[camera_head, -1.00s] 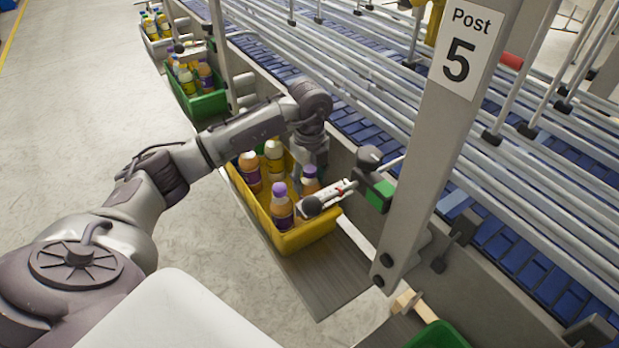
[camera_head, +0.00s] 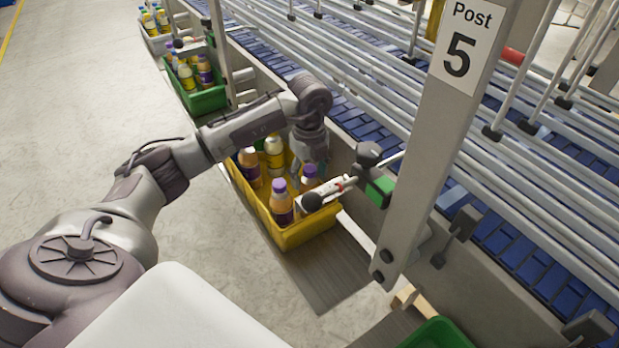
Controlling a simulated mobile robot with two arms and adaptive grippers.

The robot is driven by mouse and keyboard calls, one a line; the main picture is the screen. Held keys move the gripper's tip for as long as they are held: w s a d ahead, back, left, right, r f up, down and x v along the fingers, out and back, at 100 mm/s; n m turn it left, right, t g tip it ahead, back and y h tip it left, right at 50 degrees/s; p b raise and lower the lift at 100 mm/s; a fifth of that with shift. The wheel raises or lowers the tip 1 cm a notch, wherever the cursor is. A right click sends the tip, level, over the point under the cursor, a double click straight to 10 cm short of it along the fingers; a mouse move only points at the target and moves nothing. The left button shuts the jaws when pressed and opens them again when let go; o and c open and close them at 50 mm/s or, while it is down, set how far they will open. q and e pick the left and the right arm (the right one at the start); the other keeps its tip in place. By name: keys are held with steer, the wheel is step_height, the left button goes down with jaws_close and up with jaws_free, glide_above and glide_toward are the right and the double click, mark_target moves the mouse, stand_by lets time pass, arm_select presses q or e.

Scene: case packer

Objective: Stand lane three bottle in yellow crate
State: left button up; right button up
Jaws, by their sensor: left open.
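The yellow crate (camera_head: 290,238) stands on a grey shelf beside the conveyor. Several bottles stand in it. A purple-capped orange bottle (camera_head: 281,206) is at its near end, and another purple-capped bottle (camera_head: 309,182) is just behind it, partly hidden by a rod. An orange-capped bottle (camera_head: 249,170) and a pale-capped yellow bottle (camera_head: 275,158) are toward the far end. My left gripper (camera_head: 309,168) points down into the crate, open, close to the rear purple-capped bottle. I cannot tell if it touches that bottle. My right gripper is out of view.
A grey post marked Post 5 (camera_head: 432,150) rises right of the crate. A rod with a black knob (camera_head: 312,201) reaches over the crate's near end. Green crates (camera_head: 205,102) (camera_head: 440,335) stand farther up and nearer. Guide rails run along the blue conveyor.

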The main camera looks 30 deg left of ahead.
arm_select(q)
step_height(320, 180, up, 10)
steer(key=shift+b, duration=1.15)
steer(key=shift+r, duration=0.45)
steer(key=shift+f, duration=0.1)
